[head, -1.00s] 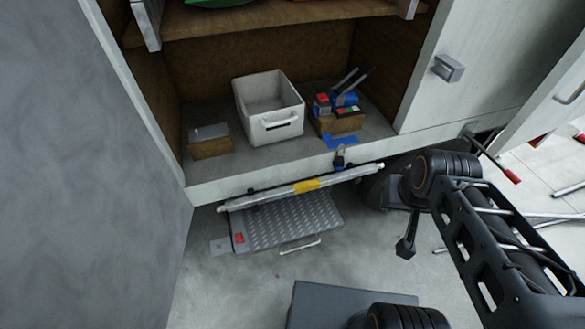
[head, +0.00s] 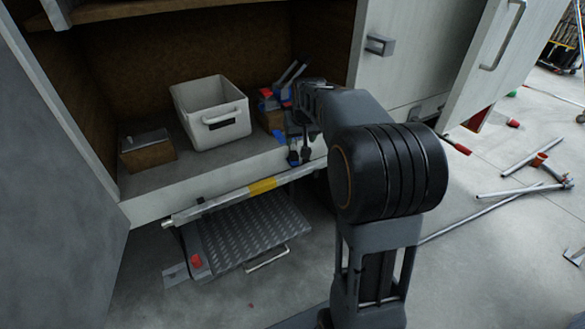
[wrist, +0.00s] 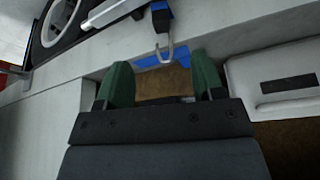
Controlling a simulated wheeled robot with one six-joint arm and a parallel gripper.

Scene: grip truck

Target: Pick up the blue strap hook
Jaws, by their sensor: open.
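The blue strap hook hangs at the front edge of the truck's lower compartment. In the wrist view its grey metal hook (wrist: 164,50) shows below a dark fitting, just beyond and between my fingertips. In the head view its blue strap part (head: 293,158) shows just below my gripper (head: 299,135), which partly covers that area. In the wrist view my gripper (wrist: 162,72) has two green fingers spread wide, with nothing held between them. The hook appears apart from both fingers.
A white bin (head: 221,136) and a brown block (head: 148,153) stand in the compartment. Blue and red tools (head: 270,100) lie close behind my gripper. A bar with a yellow band (head: 263,186) and a folded tread-plate step (head: 245,233) sit below. Pipes (head: 520,190) lie on the floor at right.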

